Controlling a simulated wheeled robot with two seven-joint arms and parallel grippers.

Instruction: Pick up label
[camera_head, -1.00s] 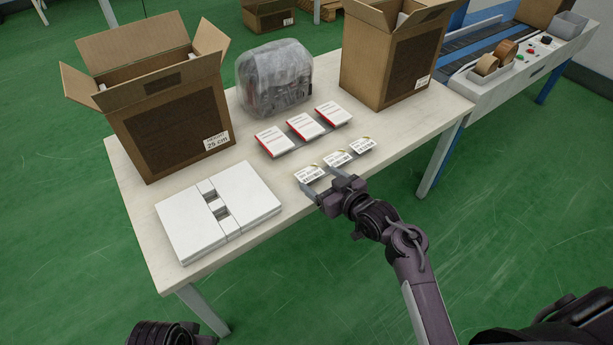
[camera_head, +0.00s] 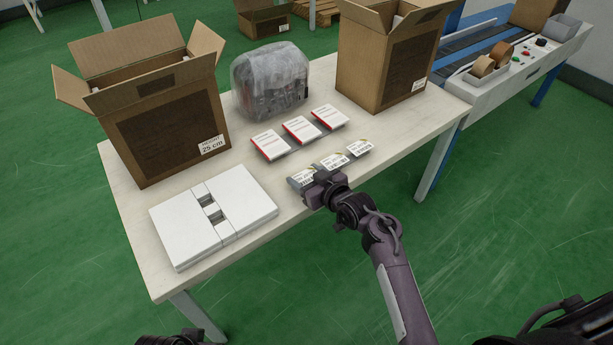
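Three small white labels with black print lie in a row on a dark holder near the table's front edge: a left one (camera_head: 302,178), a middle one (camera_head: 335,161) and a right one (camera_head: 360,148). My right gripper (camera_head: 314,180) is at the near edge of the left label and covers part of it. Its fingertips are mostly hidden by its own body, so I cannot tell whether they are closed on the label. Only a dark piece of my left arm shows at the bottom edge; its gripper is out of view.
The white table (camera_head: 245,163) holds an open carton (camera_head: 155,115) at left, another carton (camera_head: 390,70) at right, a plastic-wrapped bundle (camera_head: 270,82), several red-edged white cards (camera_head: 301,129) behind the labels, and flat white boxes (camera_head: 180,230) at front left. A conveyor (camera_head: 490,45) stands behind.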

